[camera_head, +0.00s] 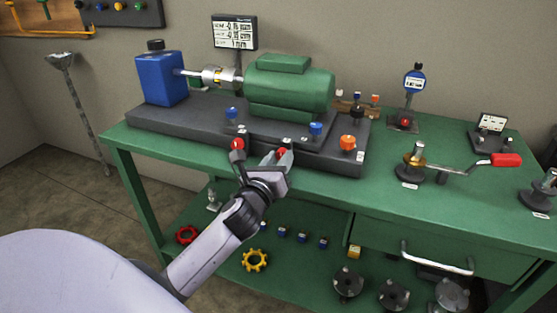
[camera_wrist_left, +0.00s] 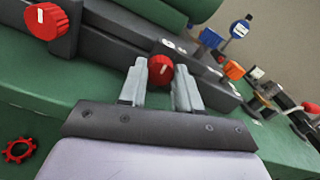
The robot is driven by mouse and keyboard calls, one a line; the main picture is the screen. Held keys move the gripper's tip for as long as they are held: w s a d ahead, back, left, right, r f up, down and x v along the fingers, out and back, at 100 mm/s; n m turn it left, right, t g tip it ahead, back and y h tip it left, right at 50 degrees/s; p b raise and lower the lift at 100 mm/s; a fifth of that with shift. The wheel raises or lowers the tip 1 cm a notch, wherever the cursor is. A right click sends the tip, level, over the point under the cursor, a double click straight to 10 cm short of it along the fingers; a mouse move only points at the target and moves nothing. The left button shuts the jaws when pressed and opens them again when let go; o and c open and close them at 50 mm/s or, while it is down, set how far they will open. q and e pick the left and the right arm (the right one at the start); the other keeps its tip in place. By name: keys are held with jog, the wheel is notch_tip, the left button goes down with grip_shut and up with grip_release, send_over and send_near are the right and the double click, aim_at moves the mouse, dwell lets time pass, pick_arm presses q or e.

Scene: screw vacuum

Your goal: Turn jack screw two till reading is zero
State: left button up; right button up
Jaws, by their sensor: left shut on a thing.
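My left gripper (camera_head: 276,159) is at the front edge of the dark base (camera_head: 170,122). It is shut on a red jack screw knob (camera_wrist_left: 160,71), which shows between the two fingers (camera_wrist_left: 160,84) in the left wrist view. Another red knob (camera_head: 237,144) stands to the left on the same front edge, apart from the fingers; it looks large in the left wrist view (camera_wrist_left: 46,21). Small labels by the knobs are too small to read. The display (camera_head: 234,32) behind the base shows lines in mm, its digits not clearly legible. My right gripper is out of view.
A green motor (camera_head: 290,86) is coupled to a blue pump (camera_head: 161,80) on the base. Blue knobs (camera_head: 316,128) and an orange knob (camera_head: 347,142) stand close by. A crank with a red handle (camera_head: 506,160) lies right on the green bench (camera_head: 400,215).

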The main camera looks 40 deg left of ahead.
pick_arm(q)
jog(key=shift+n, duration=0.3)
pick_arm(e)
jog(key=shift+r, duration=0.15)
pick_arm(q)
jog(key=shift+n+p, duration=0.3)
jog(key=shift+n, duration=0.3)
jog(key=n+p, duration=0.1)
jog(key=n, duration=0.4)
jog(key=n+p, duration=0.1)
jog(key=n, duration=0.4)
jog(key=shift+n, duration=0.4)
jog(key=n+p, duration=0.2)
jog(key=n, duration=0.4)
jog(key=shift+n+p, duration=0.3)
jog(key=shift+n, duration=0.7)
jog(key=shift+n+p, duration=0.3)
jog(key=shift+n, duration=1.1)
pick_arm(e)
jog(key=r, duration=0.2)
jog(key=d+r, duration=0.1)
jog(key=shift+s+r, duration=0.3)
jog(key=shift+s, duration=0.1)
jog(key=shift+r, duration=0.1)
